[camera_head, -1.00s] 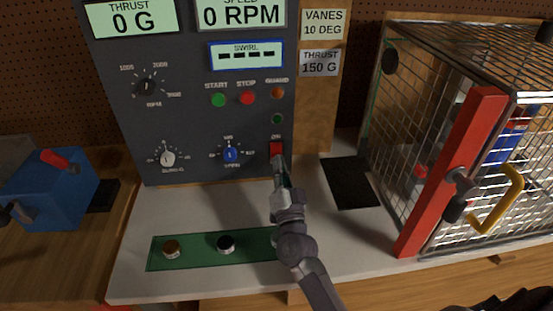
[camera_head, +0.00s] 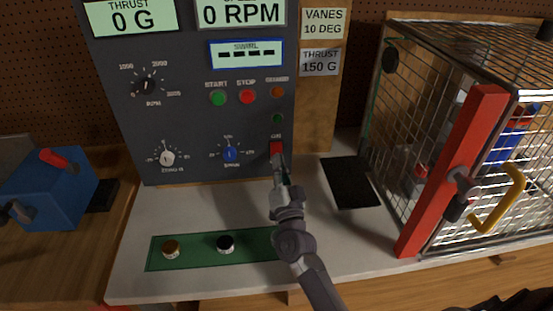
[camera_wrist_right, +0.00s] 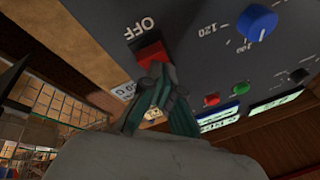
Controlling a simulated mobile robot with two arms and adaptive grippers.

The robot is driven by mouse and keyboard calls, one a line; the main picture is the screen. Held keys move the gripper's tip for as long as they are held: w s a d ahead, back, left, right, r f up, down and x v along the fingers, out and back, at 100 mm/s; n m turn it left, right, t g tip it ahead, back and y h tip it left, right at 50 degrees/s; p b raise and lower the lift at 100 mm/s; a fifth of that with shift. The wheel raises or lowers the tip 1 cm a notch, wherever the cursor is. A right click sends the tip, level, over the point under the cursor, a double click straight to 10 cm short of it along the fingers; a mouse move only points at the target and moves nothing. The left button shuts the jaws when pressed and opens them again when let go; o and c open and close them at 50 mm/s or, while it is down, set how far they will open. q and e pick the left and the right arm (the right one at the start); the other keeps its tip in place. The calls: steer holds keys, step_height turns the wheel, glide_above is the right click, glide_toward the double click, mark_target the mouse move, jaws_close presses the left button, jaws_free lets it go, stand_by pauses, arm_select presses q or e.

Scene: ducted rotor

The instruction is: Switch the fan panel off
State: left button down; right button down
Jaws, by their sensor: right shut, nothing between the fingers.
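The dark grey fan panel (camera_head: 195,120) stands at the centre of the head view. Its red switch (camera_head: 276,148) is at the lower right, below a green lamp. It also shows in the right wrist view (camera_wrist_right: 150,50), beside the printed word OFF. My right gripper (camera_head: 278,160) is shut and empty, its fingertips at the switch's lower end. In the right wrist view, the fingertips (camera_wrist_right: 158,72) overlap the switch and appear to touch it. They hide part of it. The displays are lit and read 0 G and 0 RPM. My left gripper is not in view.
A wire cage (camera_head: 430,130) with a red post and yellow handle stands at the right. A green strip (camera_head: 200,262) with small knobs lies in front of the panel. A black pad (camera_head: 350,183) lies right of my gripper. A blue box (camera_head: 45,190) stands at the left.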

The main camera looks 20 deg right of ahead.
steer(key=shift+w+d+f, duration=0.1)
steer(key=shift+w, duration=0.15)
steer(key=shift+s, duration=0.1)
stand_by(0.5)
steer(key=shift+s+r+p, duration=0.3)
steer(key=shift+s+p, duration=0.1)
steer(key=shift+p, duration=0.05)
steer(key=shift+s+a+r, duration=0.1)
steer(key=shift+s+a, duration=0.15)
steer(key=shift+s, duration=0.05)
steer(key=shift+s+a+r+p, duration=0.1)
steer(key=shift+s+r+p, duration=0.15)
steer(key=shift+p, duration=0.35)
steer(key=s, duration=0.1)
steer(key=s+r+p, duration=0.1)
steer(key=s+a+p, duration=0.1)
steer(key=s, duration=0.1)
steer(key=shift+r, duration=0.3)
steer(key=shift+f, duration=0.1)
